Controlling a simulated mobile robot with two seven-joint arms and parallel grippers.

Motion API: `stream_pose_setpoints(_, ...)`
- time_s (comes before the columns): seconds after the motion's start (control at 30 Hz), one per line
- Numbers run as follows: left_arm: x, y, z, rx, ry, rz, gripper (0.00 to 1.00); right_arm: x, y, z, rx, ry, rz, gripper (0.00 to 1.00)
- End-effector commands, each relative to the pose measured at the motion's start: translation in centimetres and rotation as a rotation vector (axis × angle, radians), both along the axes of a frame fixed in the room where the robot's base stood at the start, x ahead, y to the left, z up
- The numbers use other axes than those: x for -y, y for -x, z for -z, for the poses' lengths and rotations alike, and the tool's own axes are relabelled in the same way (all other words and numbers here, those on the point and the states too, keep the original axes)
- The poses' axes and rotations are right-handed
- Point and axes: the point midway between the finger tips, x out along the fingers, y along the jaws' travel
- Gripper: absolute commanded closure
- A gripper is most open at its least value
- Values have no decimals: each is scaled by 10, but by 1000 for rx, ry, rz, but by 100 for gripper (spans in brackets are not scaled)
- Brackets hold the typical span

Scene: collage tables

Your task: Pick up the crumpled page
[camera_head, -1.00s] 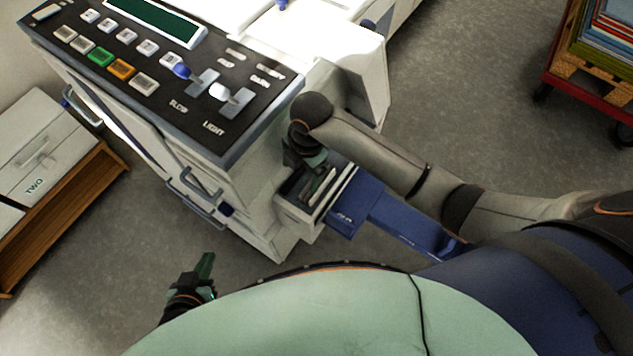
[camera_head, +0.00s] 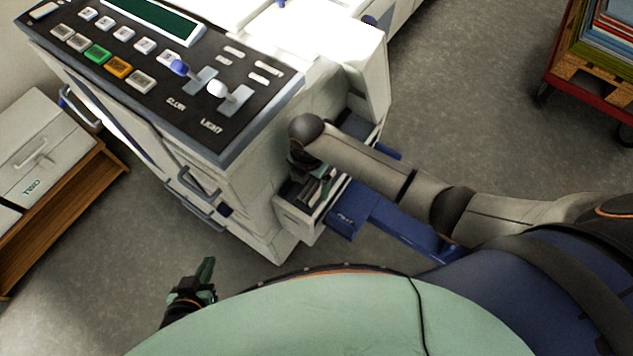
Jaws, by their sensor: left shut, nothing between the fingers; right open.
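I cannot make out the crumpled page in this view. My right gripper (camera_head: 314,192) points down into an open drawer (camera_head: 293,222) low on the side of the big copier-like machine (camera_head: 247,190). Its fingers are apart, and the forearm and wrist hide part of the drawer's inside. I cannot tell whether any paper lies between or under the fingers. My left gripper (camera_head: 207,272) hangs low over the floor at the lower left, away from the machine, with its fingers together and empty.
The machine's control panel (camera_head: 140,75) has several buttons and two levers. A blue plate (camera_head: 375,218) lies low beside the drawer. A cabinet marked TWO (camera_head: 40,150) stands on a wooden shelf at left. A red cart (camera_head: 590,95) stands far right. Grey floor (camera_head: 470,110) is open between.

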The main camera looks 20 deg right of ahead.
Motion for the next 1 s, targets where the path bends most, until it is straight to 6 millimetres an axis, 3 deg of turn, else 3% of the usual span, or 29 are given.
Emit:
stream_pose_setpoints(0.13,0,0,5,1,0,0,100,0,1,20,-1,0,0,5)
stream_pose_setpoints(0.43,0,-1,4,3,-1,0,100,0,0,23,1,-1,0,6)
stream_pose_setpoints(1.0,0,-2,4,4,-1,0,100,0,0,23,1,-1,0,70)
